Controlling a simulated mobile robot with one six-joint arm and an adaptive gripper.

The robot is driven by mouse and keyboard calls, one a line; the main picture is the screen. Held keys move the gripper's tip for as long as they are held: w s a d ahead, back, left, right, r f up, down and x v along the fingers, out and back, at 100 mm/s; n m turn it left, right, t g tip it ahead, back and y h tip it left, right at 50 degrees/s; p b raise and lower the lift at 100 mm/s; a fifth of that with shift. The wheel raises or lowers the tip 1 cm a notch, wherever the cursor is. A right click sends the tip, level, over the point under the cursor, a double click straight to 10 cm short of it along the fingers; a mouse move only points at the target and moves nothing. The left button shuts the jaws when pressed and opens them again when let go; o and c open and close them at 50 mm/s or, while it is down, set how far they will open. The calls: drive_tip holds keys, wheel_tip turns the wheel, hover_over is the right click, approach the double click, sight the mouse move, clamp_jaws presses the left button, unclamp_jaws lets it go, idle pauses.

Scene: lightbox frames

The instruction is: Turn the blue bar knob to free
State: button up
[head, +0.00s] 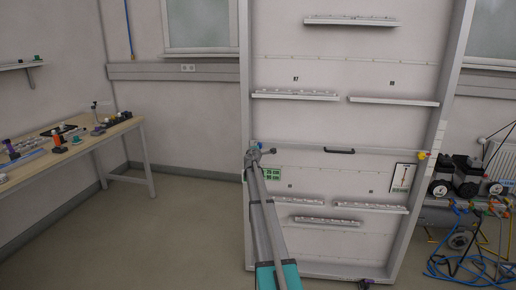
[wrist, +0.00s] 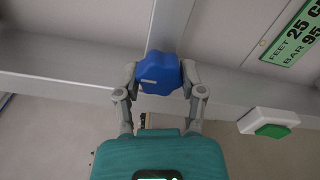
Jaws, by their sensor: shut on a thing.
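The blue bar knob (wrist: 159,73) is a lobed blue piece at the centre of the wrist view, in front of a grey rail. My gripper (wrist: 158,80) is shut on it, with one grey finger on each side touching its edges. In the head view my gripper (head: 253,154) is at the left post of the white frame, and a bit of blue knob (head: 259,145) shows just above it. The fingers and arm hide most of the knob there. I cannot read any marking for the knob's position.
A green sign with numbers (wrist: 295,35) is right of the knob, and a white box with a green button (wrist: 268,123) lies below it. The white frame (head: 340,75) carries shelves and a bar with a black handle (head: 339,151). A wooden bench (head: 85,137) stands left; floor between is clear.

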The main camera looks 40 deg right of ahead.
drive_tip(key=o, duration=1.1)
drive_tip(key=shift+o, duration=0.2)
drive_tip(key=v, duration=1.2)
